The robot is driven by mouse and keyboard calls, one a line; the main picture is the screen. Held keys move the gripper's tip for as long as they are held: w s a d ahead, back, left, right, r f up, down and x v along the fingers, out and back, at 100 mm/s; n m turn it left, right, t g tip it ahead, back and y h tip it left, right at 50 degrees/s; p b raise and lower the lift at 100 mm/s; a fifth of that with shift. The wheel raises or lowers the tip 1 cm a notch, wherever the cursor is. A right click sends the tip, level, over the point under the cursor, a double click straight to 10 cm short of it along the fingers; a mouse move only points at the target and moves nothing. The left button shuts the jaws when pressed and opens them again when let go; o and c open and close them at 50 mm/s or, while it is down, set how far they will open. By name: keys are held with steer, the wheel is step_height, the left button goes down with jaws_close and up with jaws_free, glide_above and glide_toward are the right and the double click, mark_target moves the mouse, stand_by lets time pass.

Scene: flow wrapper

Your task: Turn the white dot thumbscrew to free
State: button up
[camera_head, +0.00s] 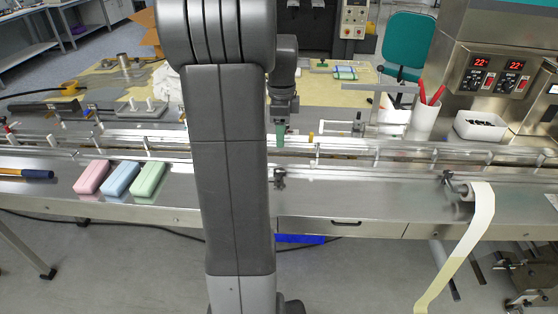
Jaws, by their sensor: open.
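My gripper (281,133) hangs pointing down from my arm, right of the grey column, above the long conveyor and its guide rails. It is open, small in view, with a greenish part at its lower end. I see nothing held in it. A dark clamp-like fitting (279,179) sits on the front edge of the conveyor below it, apart from it. A second dark fitting (447,178) is farther right. Several small posts and knobs line the rails. I cannot make out a white dot on any of them, so the thumbscrew is not identifiable here.
Pink (91,177), blue (121,179) and green (148,179) bars lie on the steel deck (350,200), left of my arm. A paper strip (470,240) hangs at right. A white bin (480,126) stands behind. My arm hides part of the rails.

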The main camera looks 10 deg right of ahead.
mark_target(281, 171)
step_height(281, 171, down, 13)
steer(key=shift+s+r, duration=0.1)
steer(key=shift+c, duration=0.3)
steer(key=c, duration=0.9)
